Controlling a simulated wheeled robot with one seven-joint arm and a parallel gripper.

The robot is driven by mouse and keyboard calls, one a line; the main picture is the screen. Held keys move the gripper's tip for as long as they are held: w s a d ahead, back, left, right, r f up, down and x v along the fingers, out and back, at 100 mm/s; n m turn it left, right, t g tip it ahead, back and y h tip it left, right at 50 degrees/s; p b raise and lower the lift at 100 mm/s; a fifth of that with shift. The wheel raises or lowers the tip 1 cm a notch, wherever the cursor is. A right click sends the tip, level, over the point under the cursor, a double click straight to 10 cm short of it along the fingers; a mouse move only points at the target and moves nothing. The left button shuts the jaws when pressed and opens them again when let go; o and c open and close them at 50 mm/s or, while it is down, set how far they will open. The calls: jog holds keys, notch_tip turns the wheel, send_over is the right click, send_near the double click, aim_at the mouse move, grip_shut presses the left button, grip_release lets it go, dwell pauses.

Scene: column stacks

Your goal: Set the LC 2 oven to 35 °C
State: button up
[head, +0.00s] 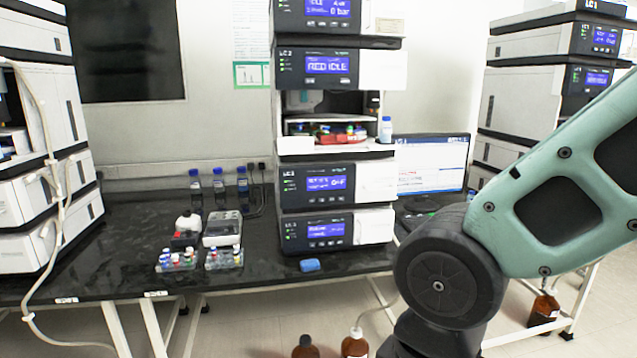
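The LC 2 stack (300,147) stands in the middle of the bench, its modules one above another. A module with a blue display (327,184) sits below the open sampler bay; the display seems to end in "OFF", the rest is too small to read. Below it is the bottom module (326,229) with a similar display and small buttons. Higher up, a module display (328,65) reads "RED IDLE", and the top display (328,8) shows "0 bar". I cannot tell for sure which module is the oven. My arm crosses the right side; my gripper is out of view.
The stack marked LC 1 (592,75) is at right, another stack (38,190) at left. A monitor (432,160) stands behind my arm. Vial racks (177,260), a blue item (310,265) and blue-capped bottles (218,183) are on the bench. Brown bottles (354,345) stand below.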

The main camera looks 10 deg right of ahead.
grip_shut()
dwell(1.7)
